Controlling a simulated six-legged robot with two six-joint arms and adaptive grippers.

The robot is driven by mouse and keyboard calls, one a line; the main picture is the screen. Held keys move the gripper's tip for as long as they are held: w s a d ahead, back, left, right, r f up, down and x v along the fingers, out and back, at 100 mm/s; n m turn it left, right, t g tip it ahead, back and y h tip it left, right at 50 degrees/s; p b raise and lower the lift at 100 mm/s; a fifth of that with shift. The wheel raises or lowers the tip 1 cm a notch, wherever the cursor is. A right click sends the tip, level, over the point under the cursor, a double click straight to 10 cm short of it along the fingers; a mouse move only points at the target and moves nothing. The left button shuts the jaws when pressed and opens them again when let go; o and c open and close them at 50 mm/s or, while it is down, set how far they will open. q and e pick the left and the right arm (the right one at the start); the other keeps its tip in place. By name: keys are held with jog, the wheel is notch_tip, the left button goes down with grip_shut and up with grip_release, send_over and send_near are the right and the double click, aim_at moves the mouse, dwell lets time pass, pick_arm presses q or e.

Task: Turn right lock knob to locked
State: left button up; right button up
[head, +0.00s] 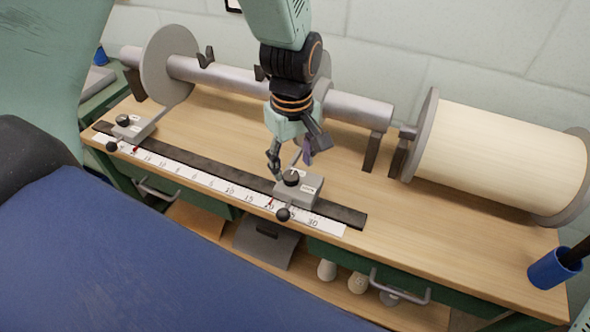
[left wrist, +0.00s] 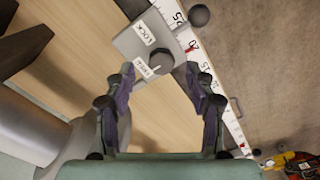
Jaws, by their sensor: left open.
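The right lock knob (head: 291,178) is a small black round knob on top of the grey right slider block (head: 311,188). The left wrist view shows the knob (left wrist: 160,60) between a LOCK label (left wrist: 144,33) and a second label, apparently FREE (left wrist: 146,68). A pale mark on the knob's lower side seems to lie nearer the second label. My left gripper (head: 293,158) is open and empty, just behind and above the knob. In the left wrist view its fingertips (left wrist: 160,76) are apart, on either side of the knob's near side, and no contact shows. My right gripper is out of view.
A similar left slider (head: 135,129) with a black knob sits on the black rail (head: 340,211) beside the white scale (head: 215,182). A metal roller (head: 352,106) runs behind, with a cream spool (head: 495,155) to the right. The tabletop right of the rail is clear.

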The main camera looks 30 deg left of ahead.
aim_at(291, 176)
pick_arm(q)
notch_tip(291, 176, down, 3)
jog(key=shift+w+a+r, duration=0.1)
jog(key=shift+a+r, duration=0.05)
jog(key=shift+r, duration=0.05)
jog(key=shift+s+a+f, duration=0.25)
jog(key=shift+s+a, duration=0.05)
jog(key=shift+a, duration=0.05)
jog(key=shift+d, duration=0.3)
jog(key=shift+w+d, duration=0.15)
jog(key=shift+w, duration=0.15)
jog(key=shift+c, duration=1.6)
jog(key=shift+s+a, duration=0.25)
jog(key=shift+a, duration=0.1)
jog(key=shift+c, duration=1.4)
jog(key=shift+w+d, duration=0.1)
jog(key=shift+d, duration=0.15)
jog(key=c, duration=0.5)
jog(key=shift+c, duration=0.2)
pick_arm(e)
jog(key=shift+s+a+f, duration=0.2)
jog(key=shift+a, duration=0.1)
